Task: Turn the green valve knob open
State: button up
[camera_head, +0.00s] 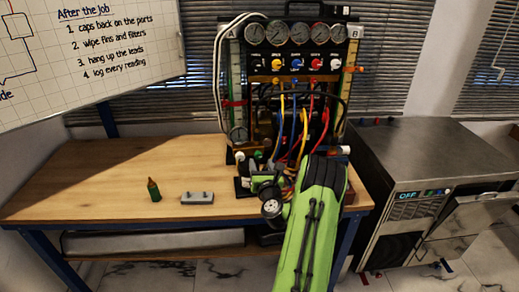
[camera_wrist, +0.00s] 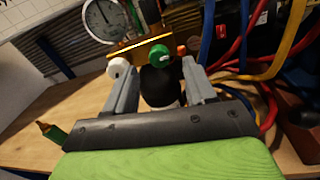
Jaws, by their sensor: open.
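The green valve knob (camera_wrist: 160,55) is in the wrist view, just beyond and between my fingertips, on a brass-coloured block below a round dial gauge (camera_wrist: 103,20). It shows small in the head view (camera_head: 257,155), at the base of the gauge rig. My gripper (camera_wrist: 156,69) is open, one grey finger on each side of the knob's line. I cannot tell if either finger touches the knob. A black rounded part (camera_wrist: 162,86) sits between the fingers, below the knob. In the head view my arm hides much of the rig's lower right.
A white knob (camera_wrist: 119,68) is close by my left finger. Yellow, blue and red hoses (camera_wrist: 268,62) hang to the right. The bench's left side is mostly free.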

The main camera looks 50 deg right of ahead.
aim_at(259, 157)
jog(key=p+x, duration=0.3)
jog(key=shift+r, duration=0.2)
jog(key=shift+w+d+f, duration=0.15)
jog(key=shift+w+f, duration=0.05)
jog(key=shift+c, duration=0.3)
grip_shut()
